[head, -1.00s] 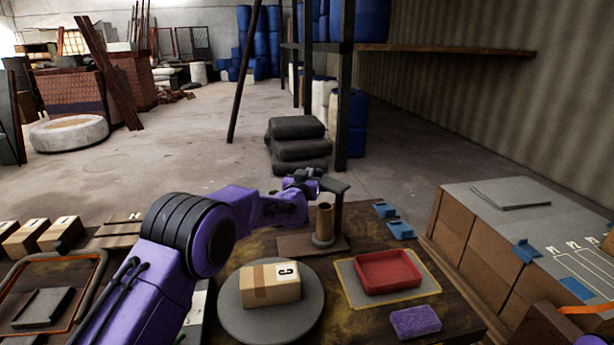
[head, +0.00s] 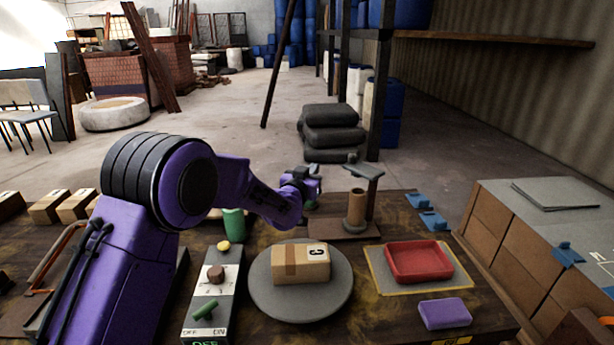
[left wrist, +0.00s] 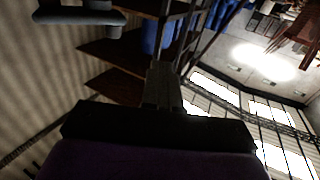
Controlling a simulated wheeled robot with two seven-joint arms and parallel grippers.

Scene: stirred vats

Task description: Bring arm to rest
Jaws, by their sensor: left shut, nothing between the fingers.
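My left arm (head: 190,185) comes in from the left of the head view and reaches over the table. Its left gripper (head: 313,172) is shut and empty, above the back of the table, just left of the brown upright cylinder (head: 356,208). In the left wrist view the shut fingers (left wrist: 163,85) point toward the shelving and the windows, with nothing held. My right gripper is not in view.
A cardboard box (head: 301,264) sits on a round grey plate (head: 262,295). A red tray (head: 418,261) lies on a yellow-edged mat, with a purple sponge (head: 445,313) in front. A switch panel (head: 197,325) and a green cup (head: 233,223) stand near my arm. Brown boxes (head: 490,225) are at right.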

